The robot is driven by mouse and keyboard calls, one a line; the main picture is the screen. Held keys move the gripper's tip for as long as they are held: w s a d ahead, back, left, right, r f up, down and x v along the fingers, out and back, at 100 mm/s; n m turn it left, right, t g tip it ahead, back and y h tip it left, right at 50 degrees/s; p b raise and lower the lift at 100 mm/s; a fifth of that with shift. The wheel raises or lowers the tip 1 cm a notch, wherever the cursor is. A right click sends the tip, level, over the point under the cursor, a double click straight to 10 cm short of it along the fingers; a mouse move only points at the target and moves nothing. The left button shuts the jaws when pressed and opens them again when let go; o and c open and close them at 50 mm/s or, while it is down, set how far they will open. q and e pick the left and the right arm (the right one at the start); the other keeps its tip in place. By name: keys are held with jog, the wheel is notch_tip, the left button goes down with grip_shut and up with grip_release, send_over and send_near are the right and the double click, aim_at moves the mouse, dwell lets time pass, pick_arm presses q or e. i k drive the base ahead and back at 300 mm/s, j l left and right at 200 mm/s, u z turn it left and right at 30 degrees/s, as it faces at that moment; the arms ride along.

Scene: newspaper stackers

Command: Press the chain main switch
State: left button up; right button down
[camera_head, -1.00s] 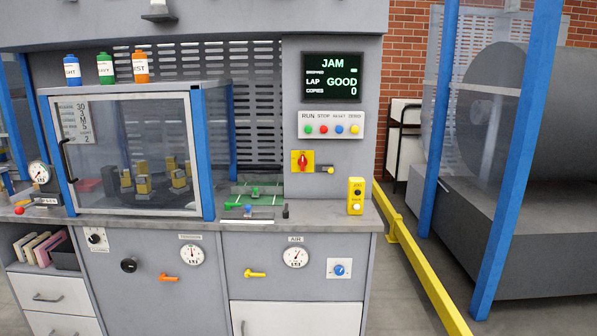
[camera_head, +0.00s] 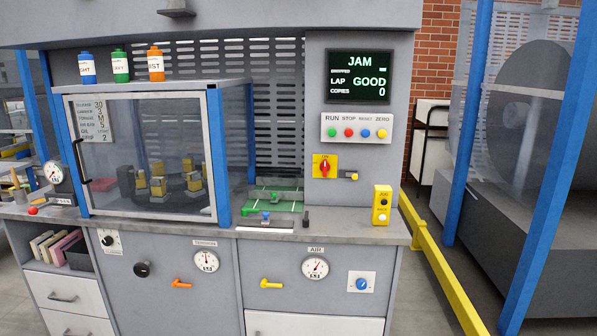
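A red rotary switch (camera_head: 325,166) on a yellow plate sits on the grey upright panel, below a row of buttons. It is the likeliest main switch, but its lettering is too small to read. Neither of my grippers is in view.
A screen (camera_head: 354,76) reads JAM, above RUN, STOP, RESET and ZERO buttons (camera_head: 356,132). A clear-walled cabinet with a blue post (camera_head: 217,155) stands left on the counter (camera_head: 345,228). A yellow rail (camera_head: 434,260) and blue posts are at right.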

aim_at(325, 167)
jog(key=i+l+u, duration=0.15)
jog(key=i+u, duration=0.3)
jog(key=i+l+u, duration=0.45)
jog(key=k+j, duration=0.05)
jog(key=j, duration=0.05)
